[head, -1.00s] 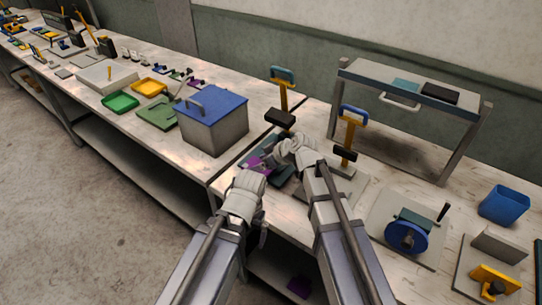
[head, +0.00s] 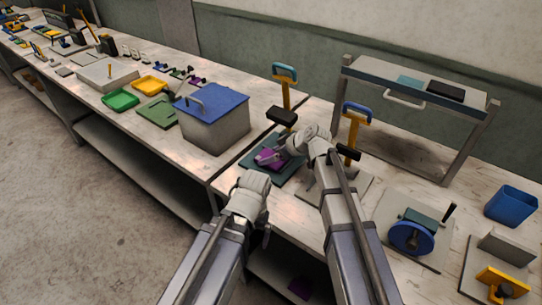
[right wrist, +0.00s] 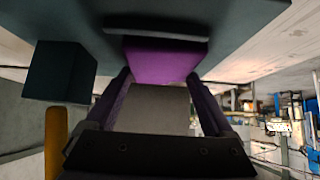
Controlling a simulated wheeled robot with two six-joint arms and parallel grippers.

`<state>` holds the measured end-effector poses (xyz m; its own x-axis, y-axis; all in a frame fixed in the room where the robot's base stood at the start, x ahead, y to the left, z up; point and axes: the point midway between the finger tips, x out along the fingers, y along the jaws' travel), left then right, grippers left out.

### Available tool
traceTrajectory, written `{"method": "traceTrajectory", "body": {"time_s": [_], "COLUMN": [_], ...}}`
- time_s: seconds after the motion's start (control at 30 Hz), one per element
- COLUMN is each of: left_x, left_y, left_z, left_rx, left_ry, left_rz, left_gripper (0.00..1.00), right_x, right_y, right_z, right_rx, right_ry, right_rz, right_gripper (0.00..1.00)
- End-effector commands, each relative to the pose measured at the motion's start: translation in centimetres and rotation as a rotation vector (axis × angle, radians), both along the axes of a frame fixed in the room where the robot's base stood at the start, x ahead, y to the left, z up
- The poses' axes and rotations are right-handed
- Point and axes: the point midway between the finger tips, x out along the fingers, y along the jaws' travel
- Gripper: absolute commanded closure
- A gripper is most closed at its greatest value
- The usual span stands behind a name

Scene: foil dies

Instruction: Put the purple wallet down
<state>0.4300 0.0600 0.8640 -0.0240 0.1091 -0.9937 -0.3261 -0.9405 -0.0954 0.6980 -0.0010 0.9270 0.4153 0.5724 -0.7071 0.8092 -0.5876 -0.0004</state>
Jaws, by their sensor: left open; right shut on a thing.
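The purple wallet (head: 267,156) is at the end of my right gripper (head: 276,154), over the dark teal plate (head: 287,172) of the press with the teal handle. In the right wrist view the purple wallet (right wrist: 165,62) sits between the two fingers of my right gripper (right wrist: 162,88), which is shut on it. It is close to the teal plate (right wrist: 235,25); I cannot tell whether they touch. My left gripper (head: 252,184) is open and apart from the wallet, lower in the head view; its fingertips are hard to make out.
The press's black block (head: 282,117) overhangs the plate's far side. An orange press (head: 351,135) with a blue handle stands just right of my right arm. A grey box (head: 214,125) with a blue lid stands left. Another purple piece (head: 301,287) lies on the lower shelf.

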Motion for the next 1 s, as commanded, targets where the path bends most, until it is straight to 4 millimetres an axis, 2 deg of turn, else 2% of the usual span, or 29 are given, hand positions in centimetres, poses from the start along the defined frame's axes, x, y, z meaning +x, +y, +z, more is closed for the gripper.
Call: {"method": "traceTrajectory", "body": {"time_s": [0.03,0.13,0.43,0.8,1.0], "left_x": [0.0,0.0,0.0,0.0,0.0], "left_y": [0.0,0.0,0.0,0.0,0.0], "left_z": [-0.1,0.0,0.4,5.5,7.6], "left_rx": [0.000,0.000,0.000,0.000,0.000], "left_ry": [0.000,0.000,0.000,0.000,0.000], "left_rz": [0.000,0.000,0.000,0.000,0.000], "left_gripper": [0.00,0.00,0.00,0.00,0.00], "right_x": [0.0,0.0,0.0,-2.9,-4.2], "right_y": [0.0,0.0,0.0,-3.8,-5.6], "right_z": [-0.1,0.0,0.4,5.5,7.6], "right_rx": [0.000,0.000,0.000,0.001,0.000], "right_ry": [0.000,0.000,0.000,0.000,-0.001], "right_rz": [0.000,0.000,0.000,-0.002,-0.002], "right_gripper": [0.10,0.00,0.00,0.00,0.00]}}
